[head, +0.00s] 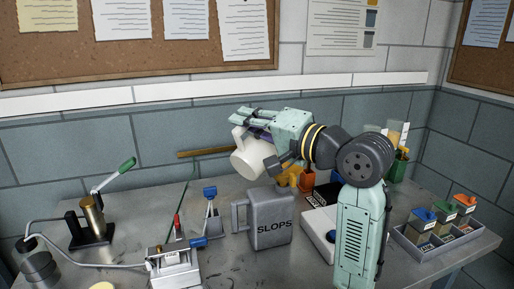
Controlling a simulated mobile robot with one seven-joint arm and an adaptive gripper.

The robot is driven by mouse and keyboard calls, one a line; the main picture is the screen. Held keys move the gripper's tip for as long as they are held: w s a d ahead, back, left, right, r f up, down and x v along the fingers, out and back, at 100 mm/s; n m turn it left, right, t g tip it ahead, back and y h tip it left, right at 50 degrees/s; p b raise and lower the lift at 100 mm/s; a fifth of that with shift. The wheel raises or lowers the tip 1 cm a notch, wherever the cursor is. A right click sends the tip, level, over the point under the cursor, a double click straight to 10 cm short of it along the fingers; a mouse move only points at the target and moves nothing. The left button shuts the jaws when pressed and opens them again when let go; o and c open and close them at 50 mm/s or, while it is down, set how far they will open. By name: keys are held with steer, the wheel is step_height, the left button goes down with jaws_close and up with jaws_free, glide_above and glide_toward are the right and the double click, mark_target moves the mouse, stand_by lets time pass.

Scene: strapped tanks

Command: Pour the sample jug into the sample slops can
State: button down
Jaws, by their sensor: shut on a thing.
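The sample jug (251,158) is a white jug, held tilted in the air in the head view. My gripper (252,122) is shut on it from the upper right, with its pale green fingers around the jug's upper part. The sample slops can (272,220) is a grey can marked SLOPS, upright on the bench, with a handle on its left side. The jug is above the can and slightly to its left, apart from it. I see no stream of liquid, and the jug's inside is hidden.
The grey bench (130,262) holds a brass pump with a green-handled lever (94,215) at left and a metal fixture (176,265) in front. A tray of small coloured-topped bottles (436,240) stands at right. An orange container (306,180) is behind my arm.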

mark_target(259, 108)
steer(key=shift+w+d+r+m, duration=0.3)
steer(key=shift+r+m, duration=0.1)
steer(key=shift+r, duration=0.1)
stand_by(3.8)
steer(key=shift+w+d+r+m, duration=0.4)
steer(key=shift+w+r+m, duration=0.05)
steer(key=shift+m, duration=0.15)
stand_by(2.8)
steer(key=shift+w+d+r+m, duration=0.35)
steer(key=shift+w+d+m, duration=0.05)
steer(key=shift+m, duration=0.1)
